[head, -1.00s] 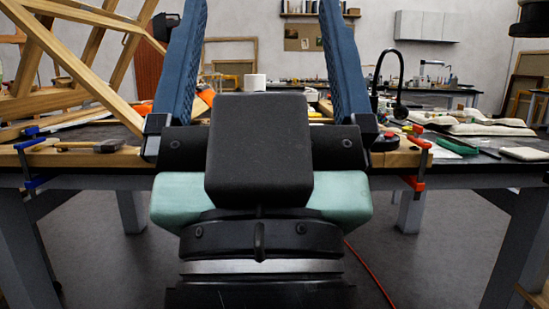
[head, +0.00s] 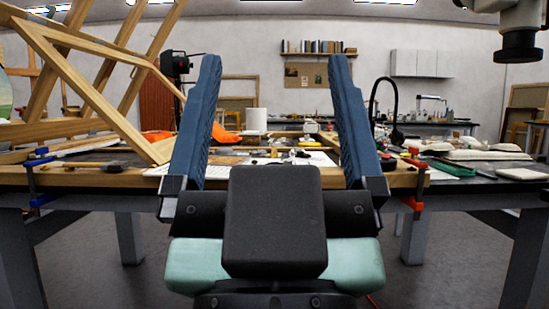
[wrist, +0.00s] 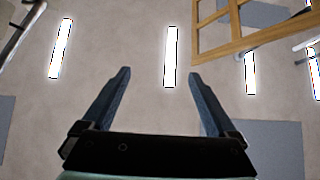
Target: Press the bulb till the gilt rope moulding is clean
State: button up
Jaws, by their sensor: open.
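My gripper (head: 273,62) is in the middle of the head view, in front of the bench's near edge. Its two blue fingers point up and stand wide apart, with nothing between them. In the wrist view, my gripper (wrist: 158,74) is open and empty against the ceiling. Small items lie on a white sheet (head: 322,158) on the bench, seen between the fingers. They are too small to tell whether the gilt rope moulding is among them. I cannot make out the bulb for certain. My fingers and gripper body hide part of the bench.
The wooden bench (head: 85,177) spans the view. A wooden frame structure (head: 90,85) leans at the left. Clamps grip the front edge at left (head: 38,178) and right (head: 412,180). A black bent-neck fixture (head: 396,105) and a green tray (head: 452,168) are at right. Floor shows below.

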jog(key=shift+r, duration=0.2)
jog(key=c, duration=0.4)
jog(key=shift+r+p, duration=0.35)
jog(key=shift+p, duration=0.25)
jog(key=shift+c, duration=1.2)
notch_tip(320, 180, up, 9)
jog(key=p, duration=0.8)
jog(key=shift+f+p, duration=0.1)
jog(key=shift+p, duration=0.25)
grip_shut()
notch_tip(320, 180, up, 36)
jog(key=p, duration=3.5)
jog(key=shift+f, duration=0.25)
jog(key=shift+w, duration=0.1)
